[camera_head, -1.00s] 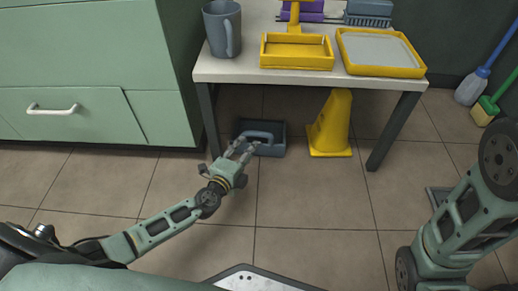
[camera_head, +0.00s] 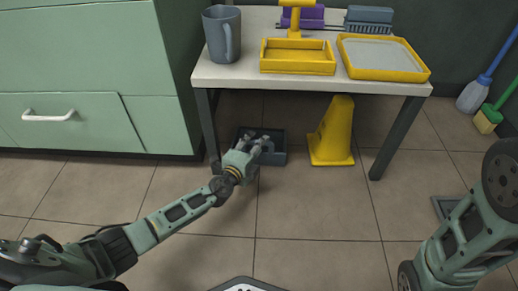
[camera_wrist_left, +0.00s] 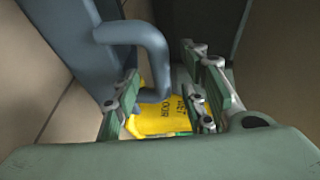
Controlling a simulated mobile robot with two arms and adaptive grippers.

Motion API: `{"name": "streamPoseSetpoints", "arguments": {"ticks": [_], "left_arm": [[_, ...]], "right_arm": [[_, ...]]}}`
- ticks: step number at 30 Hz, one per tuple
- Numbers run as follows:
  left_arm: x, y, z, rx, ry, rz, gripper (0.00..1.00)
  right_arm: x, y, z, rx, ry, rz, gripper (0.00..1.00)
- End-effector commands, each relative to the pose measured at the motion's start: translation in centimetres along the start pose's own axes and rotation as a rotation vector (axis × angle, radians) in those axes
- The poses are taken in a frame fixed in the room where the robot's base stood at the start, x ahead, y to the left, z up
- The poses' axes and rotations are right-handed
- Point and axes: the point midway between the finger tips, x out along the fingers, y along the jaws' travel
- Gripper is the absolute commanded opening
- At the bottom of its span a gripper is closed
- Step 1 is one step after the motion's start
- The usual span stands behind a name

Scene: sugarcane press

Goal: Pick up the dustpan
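The dustpan (camera_head: 279,147) is a dark blue-grey tray with a loop handle. It lies on the floor under the white table. In the left wrist view its body (camera_wrist_left: 75,40) fills the upper left, and its handle (camera_wrist_left: 148,40) reaches in between my fingers. My left gripper (camera_head: 260,146) is over the dustpan and hides part of it in the head view. In the left wrist view the gripper (camera_wrist_left: 165,78) is open, with fingers apart on either side of the handle. My right arm shows at the right edge; its gripper is out of view.
A yellow floor sign (camera_head: 333,132) stands right of the dustpan; it also shows in the left wrist view (camera_wrist_left: 160,115). The white table (camera_head: 215,75) bears a mug (camera_head: 222,35) and yellow trays. Its legs flank the dustpan. A green cabinet (camera_head: 90,70) stands left.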

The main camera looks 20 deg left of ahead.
Motion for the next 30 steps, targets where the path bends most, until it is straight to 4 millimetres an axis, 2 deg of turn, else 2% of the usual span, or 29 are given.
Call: {"name": "streamPoseSetpoints", "arguments": {"ticks": [1,13,30], "left_arm": [[-0.02,0.00,0.01,0.000,0.000,0.000,0.34],[-0.04,0.05,0.03,0.000,0.000,0.001,0.00],[-0.06,0.08,0.05,0.000,-0.001,0.001,0.00]], "right_arm": [[0.01,-0.01,0.00,0.000,0.000,0.000,0.40],[0.00,-0.01,-0.01,0.000,0.000,0.000,0.40],[0.00,0.01,0.03,0.000,-0.001,0.000,0.40]]}}
